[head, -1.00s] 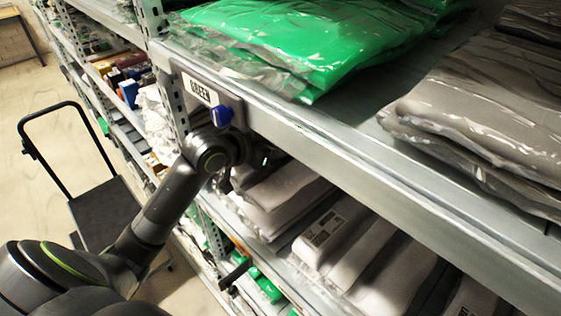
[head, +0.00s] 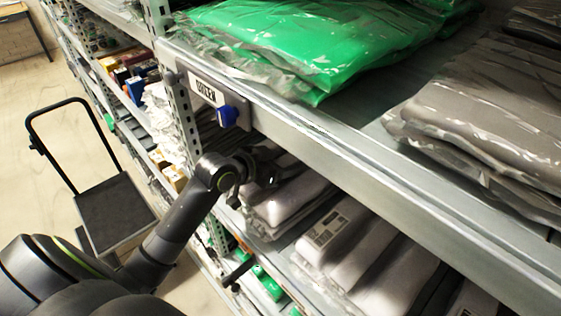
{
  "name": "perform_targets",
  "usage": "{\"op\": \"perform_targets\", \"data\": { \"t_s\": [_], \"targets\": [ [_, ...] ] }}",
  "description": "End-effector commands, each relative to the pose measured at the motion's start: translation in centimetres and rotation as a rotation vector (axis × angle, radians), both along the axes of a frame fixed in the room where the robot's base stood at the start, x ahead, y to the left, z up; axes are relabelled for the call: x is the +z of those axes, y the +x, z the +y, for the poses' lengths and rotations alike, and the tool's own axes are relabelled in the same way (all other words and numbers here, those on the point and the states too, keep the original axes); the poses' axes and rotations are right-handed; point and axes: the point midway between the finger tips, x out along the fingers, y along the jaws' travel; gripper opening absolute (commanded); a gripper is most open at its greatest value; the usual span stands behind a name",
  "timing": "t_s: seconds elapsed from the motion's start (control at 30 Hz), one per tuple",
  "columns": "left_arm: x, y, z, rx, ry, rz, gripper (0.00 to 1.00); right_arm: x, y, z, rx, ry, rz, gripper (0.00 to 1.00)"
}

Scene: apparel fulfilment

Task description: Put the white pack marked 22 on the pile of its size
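White packs lie on the shelf below the green ones. One pile of white packs (head: 288,198) is at the left end of that shelf, and white packs with a printed label (head: 330,232) lie to its right. I cannot read a number 22 on any of them. My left gripper (head: 268,170) is at the back left of the left pile, just under the upper shelf's edge. Its fingers are small and partly hidden, so I cannot tell whether they are open or touch a pack. My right gripper is not in view.
Green packs (head: 310,38) and grey packs (head: 490,110) lie on the upper shelf. Its metal front beam (head: 380,185) overhangs the white packs. A blue knob (head: 228,116) sticks out beside a label. A black trolley (head: 115,210) stands on the floor at left.

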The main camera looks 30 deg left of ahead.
Motion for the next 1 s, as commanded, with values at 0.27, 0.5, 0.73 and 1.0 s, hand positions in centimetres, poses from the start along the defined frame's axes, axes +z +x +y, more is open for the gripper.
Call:
{"op": "perform_targets", "data": {
  "t_s": [0.27,0.5,0.73,1.0],
  "targets": [
    [0.1,0.0,0.0,0.000,0.000,0.000,0.63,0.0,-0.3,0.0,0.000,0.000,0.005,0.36],
    [0.9,-1.4,0.6,0.000,0.003,-0.001,0.63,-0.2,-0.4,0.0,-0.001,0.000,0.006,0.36],
    [2.5,-4.6,1.7,-0.001,0.007,0.000,0.63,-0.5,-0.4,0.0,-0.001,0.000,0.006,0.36],
    [4.2,-7.7,2.7,-0.002,0.006,0.000,0.63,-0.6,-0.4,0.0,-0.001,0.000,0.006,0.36]
  ]
}}
